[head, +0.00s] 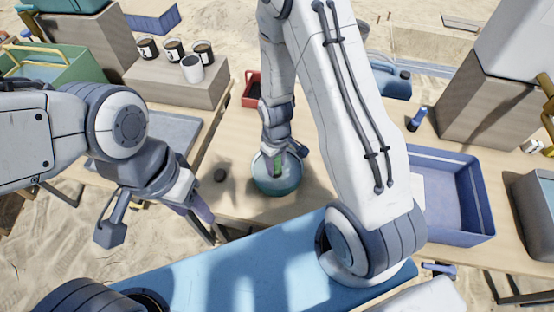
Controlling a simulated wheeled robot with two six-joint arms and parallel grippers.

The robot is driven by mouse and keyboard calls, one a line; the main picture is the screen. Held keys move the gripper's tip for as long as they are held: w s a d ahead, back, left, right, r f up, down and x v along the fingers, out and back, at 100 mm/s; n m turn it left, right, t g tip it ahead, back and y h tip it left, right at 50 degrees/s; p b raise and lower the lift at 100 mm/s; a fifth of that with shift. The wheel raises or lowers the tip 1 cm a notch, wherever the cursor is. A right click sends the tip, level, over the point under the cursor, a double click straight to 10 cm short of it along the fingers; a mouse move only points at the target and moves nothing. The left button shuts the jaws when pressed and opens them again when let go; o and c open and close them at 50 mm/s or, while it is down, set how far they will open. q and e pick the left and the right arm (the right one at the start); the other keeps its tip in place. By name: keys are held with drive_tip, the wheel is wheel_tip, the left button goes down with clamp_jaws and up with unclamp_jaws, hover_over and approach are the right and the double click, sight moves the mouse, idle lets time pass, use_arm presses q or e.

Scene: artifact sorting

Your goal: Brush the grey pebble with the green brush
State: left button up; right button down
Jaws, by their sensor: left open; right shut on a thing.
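A small dark grey pebble (219,175) lies on the wooden table, left of a teal bowl (277,187). My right gripper (285,150) is over the bowl, pointing down, and is shut on the green brush (278,164). Only a short green part of the brush shows, at the bowl's opening. Its bristles are hidden, and I cannot tell whether it touches the bowl. My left gripper (156,214) is open and empty, at the left near the table's front edge, apart from the pebble.
A small red tray (252,88) stands behind the bowl. A blue bin (483,222) is at the right. Several dark-filled cups and a white mug (192,69) stand on a wooden block (178,91) at back left. Bare table surrounds the pebble.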

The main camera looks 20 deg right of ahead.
drive_tip(key=shift+r, duration=0.15)
drive_tip(key=shift+r+p, duration=3.95)
drive_tip(key=shift+r, duration=0.4)
